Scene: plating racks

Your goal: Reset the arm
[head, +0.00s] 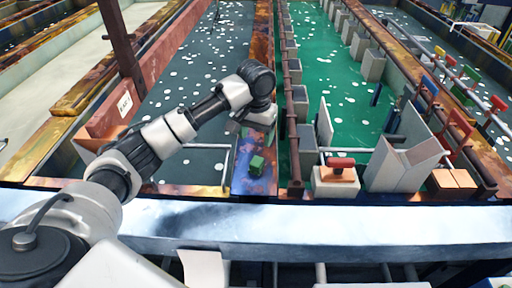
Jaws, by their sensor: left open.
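My left arm reaches in from the lower left over the dark tank. Its gripper (256,121) points down above the rusty divider between the dark tank and the green tank. The gripper is small here and its fingers are partly hidden by the wrist, but it is open. No object shows between the fingers. A small green block (257,165) sits on the divider, nearer to me than the gripper and apart from it. My right gripper is not in view.
A pale blue-white ledge (340,226) runs across the front. The dark tank (190,80) and green tank (330,75) have white flecks. A red-handled block (336,178), grey panels (401,163) and colored valve handles (459,129) crowd the right. A rusty post (122,40) stands left.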

